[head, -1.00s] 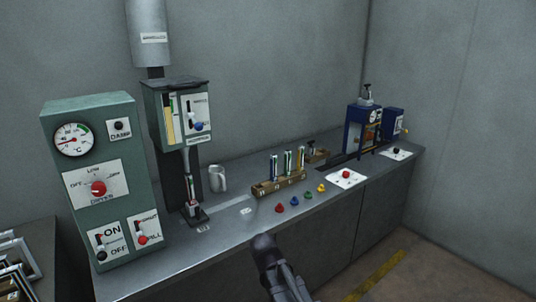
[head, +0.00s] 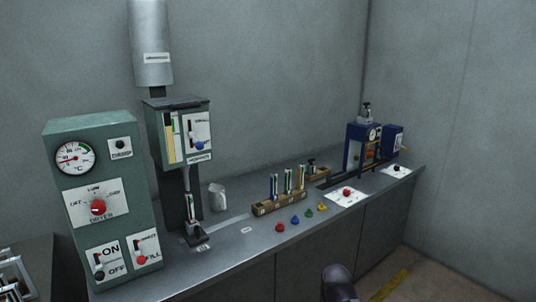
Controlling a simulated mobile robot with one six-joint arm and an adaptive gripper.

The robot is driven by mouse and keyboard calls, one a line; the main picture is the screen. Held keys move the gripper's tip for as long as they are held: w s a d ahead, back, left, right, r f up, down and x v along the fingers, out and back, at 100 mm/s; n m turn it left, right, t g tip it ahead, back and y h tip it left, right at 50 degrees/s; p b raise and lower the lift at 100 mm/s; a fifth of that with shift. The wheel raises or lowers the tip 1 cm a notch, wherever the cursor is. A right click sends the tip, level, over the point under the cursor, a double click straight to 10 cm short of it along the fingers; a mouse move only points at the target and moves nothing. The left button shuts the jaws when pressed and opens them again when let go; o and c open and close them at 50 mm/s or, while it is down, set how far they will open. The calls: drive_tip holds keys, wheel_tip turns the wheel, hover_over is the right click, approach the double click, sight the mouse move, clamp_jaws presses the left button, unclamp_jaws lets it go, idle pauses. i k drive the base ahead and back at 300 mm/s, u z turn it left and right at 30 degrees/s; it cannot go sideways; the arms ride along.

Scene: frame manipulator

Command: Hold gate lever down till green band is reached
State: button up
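The gate lever, with a blue knob (head: 199,146), is on the white panel of a green dispenser box (head: 155,128) on the bench at left centre. A yellow strip gauge (head: 169,137) stands beside the panel. Below the box, a spout leads down to a small tube (head: 191,207) in a dark stand (head: 195,237). The tube has coloured marks, but I cannot make out its level or a green band. A dark rounded part of my arm shows at the bottom edge. My gripper is not in view, and nothing touches the lever.
A green dryer panel (head: 59,160) stands left of the dispenser. A metal cup (head: 217,197), a wooden rack (head: 279,205) of tubes, several coloured knobs and a blue press (head: 358,147) line the grey bench (head: 220,262). Floor shows at the bottom right.

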sight(141, 259)
drive_tip(key=u, duration=0.75)
drive_tip(key=k, duration=0.5)
drive_tip(key=u, duration=0.4)
drive_tip(key=i, duration=0.5)
drive_tip(key=u, duration=0.05)
